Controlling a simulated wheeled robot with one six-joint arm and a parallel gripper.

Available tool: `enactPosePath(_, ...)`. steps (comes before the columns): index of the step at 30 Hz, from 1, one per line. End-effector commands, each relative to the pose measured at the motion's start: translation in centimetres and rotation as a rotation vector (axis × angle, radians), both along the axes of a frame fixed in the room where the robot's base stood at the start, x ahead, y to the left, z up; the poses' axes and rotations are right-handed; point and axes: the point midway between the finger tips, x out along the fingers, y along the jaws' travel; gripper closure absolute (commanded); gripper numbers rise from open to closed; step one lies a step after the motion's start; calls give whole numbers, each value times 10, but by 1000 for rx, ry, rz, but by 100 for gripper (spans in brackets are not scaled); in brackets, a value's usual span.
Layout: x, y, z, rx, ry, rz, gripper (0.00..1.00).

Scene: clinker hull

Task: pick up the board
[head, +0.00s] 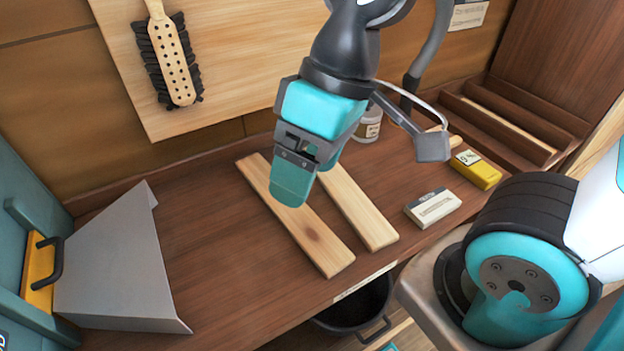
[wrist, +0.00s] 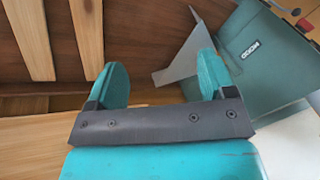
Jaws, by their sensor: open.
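Two pale wooden boards lie flat and apart on the brown bench (head: 215,255). The left board (head: 313,238), with a dark knot, also shows in the wrist view, where two boards appear at upper left (wrist: 32,40) (wrist: 89,35); I cannot tell which is which there. The right board (head: 365,213) is partly hidden behind my gripper. My gripper (head: 306,182) is open and empty, overlapping the boards' far part in the head view. In the wrist view its two teal fingers (wrist: 162,80) are wide apart, with both boards left of the gap.
A white box (head: 433,208), a yellow box (head: 476,170) and a jar (head: 369,124) stand to the right. A grey sheet-metal piece (head: 115,270) and teal machine (head: 25,300) are at left. A black bucket (head: 360,305) sits below the front edge.

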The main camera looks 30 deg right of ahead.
Motion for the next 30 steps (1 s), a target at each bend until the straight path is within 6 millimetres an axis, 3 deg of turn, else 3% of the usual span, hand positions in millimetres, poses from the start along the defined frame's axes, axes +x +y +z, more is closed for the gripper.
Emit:
enactPosePath(1,19,-1,-15,-31,10,-30,12)
enactPosePath(3,52,-7,-31,-90,26,-103,0)
enactPosePath(6,103,-21,-55,-181,49,-231,0)
enactPosePath(9,143,-34,-76,-255,69,-351,0)
enactPosePath(12,168,-44,-89,-304,84,-436,0)
enactPosePath(17,181,-49,-107,-331,93,-482,0)
enactPosePath(30,179,-46,-198,-330,91,-475,0)
